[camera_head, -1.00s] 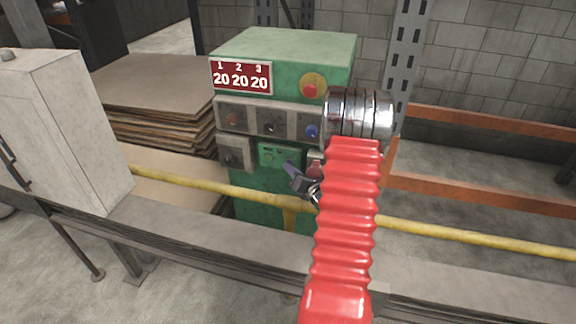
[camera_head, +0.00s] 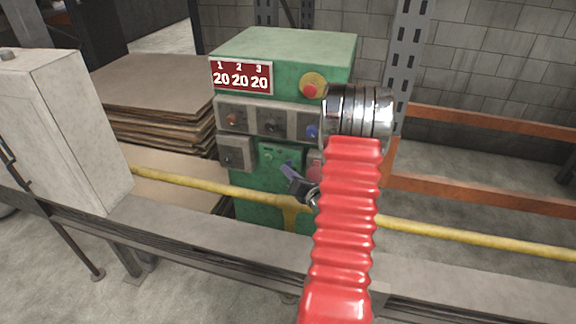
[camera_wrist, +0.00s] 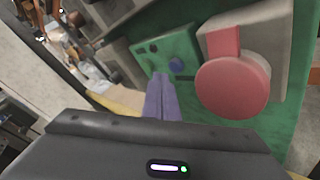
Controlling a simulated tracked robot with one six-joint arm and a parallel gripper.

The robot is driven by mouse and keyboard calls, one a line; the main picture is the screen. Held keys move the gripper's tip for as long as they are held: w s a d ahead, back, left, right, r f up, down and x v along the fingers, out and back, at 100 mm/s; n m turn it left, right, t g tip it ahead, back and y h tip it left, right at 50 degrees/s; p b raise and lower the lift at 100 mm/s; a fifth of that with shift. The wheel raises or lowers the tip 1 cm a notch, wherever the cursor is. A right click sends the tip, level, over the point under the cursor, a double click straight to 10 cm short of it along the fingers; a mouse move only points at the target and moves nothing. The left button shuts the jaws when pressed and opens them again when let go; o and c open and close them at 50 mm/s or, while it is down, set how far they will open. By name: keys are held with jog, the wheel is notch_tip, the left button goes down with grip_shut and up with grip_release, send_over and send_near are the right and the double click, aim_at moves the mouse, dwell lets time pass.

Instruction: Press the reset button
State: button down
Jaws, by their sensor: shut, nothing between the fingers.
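The green control cabinet (camera_head: 285,50) stands beyond a rail, with several buttons on its front. No label readable here marks the reset button. In the wrist view the fingertips (camera_wrist: 160,76) appear just below and left of the blue button. I cannot tell whether they touch the panel.
A large red round knob (camera_wrist: 233,88) on a grey box is close to the right of my fingers. A yellow pipe (camera_head: 210,187) and a grey beam (camera_head: 190,240) run across in front. A red stop button (camera_head: 310,90) and a blue knob (camera_head: 312,131) are higher up.

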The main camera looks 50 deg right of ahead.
jog(key=a, duration=0.1)
jog(key=s+a, duration=0.2)
jog(key=a, duration=0.1)
dwell(0.4)
dwell(0.8)
jog(key=w+a+r+m+g, duration=0.2)
jog(key=a+r+m+g, duration=0.1)
jog(key=a+r+m, duration=0.45)
jog(key=w+a+r+m+g, duration=0.2)
jog(key=a+r+m, duration=0.45)
jog(key=a, duration=0.25)
jog(key=s+a+r+m+g+y, duration=0.2)
jog(key=s+a+m, duration=0.3)
jog(key=s+a, duration=0.5)
jog(key=s+a+r+m+g+y, duration=0.2)
jog(key=s+a+m, duration=0.4)
jog(key=s+a, duration=0.5)
notch_tip(320, 180, up, 2)
jog(key=shift+a+r+g+y, duration=0.1)
jog(key=shift+a+g+y, duration=0.35)
jog(key=shift+a, duration=0.65)
